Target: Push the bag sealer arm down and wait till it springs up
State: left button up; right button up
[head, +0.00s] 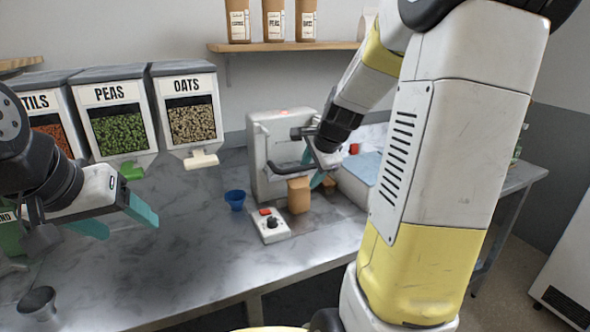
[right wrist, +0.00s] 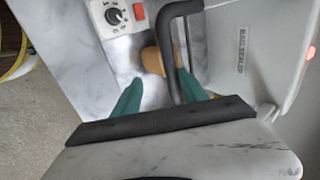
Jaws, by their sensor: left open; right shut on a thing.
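The bag sealer (head: 262,140) is a pale grey machine on the counter; its label also shows in the right wrist view (right wrist: 240,50). Its black bent arm (head: 285,168) spans above a small brown paper bag (head: 299,196). In the right wrist view the arm (right wrist: 167,55) crosses in front of the bag (right wrist: 152,62). My right gripper (right wrist: 160,77) is shut on the bag, its teal fingers either side; the arm partly hides the grip. My left gripper (head: 125,220) is open and empty at the left, away from the sealer.
A control box (head: 269,226) with a black knob and red switch stands before the sealer. A blue cup (head: 235,199) stands beside it, and a metal cup (head: 38,302) at front left. Dispensers (head: 120,115) line the back. The counter's middle (head: 180,240) is clear.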

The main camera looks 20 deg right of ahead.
jog(key=v, duration=0.7)
jog(key=shift+r, duration=0.2)
jog(key=shift+s, duration=0.1)
jog(key=s+a+r+n, duration=0.1)
jog(key=s+a+n, duration=0.4)
jog(key=s+n, duration=0.3)
jog(key=s+a+n+y, duration=0.1)
jog(key=s+a+n, duration=0.5)
jog(key=s+n, duration=0.3)
jog(key=shift+s+a+r+g, duration=0.3)
jog(key=shift+s+r, duration=0.1)
jog(key=shift+s, duration=0.35)
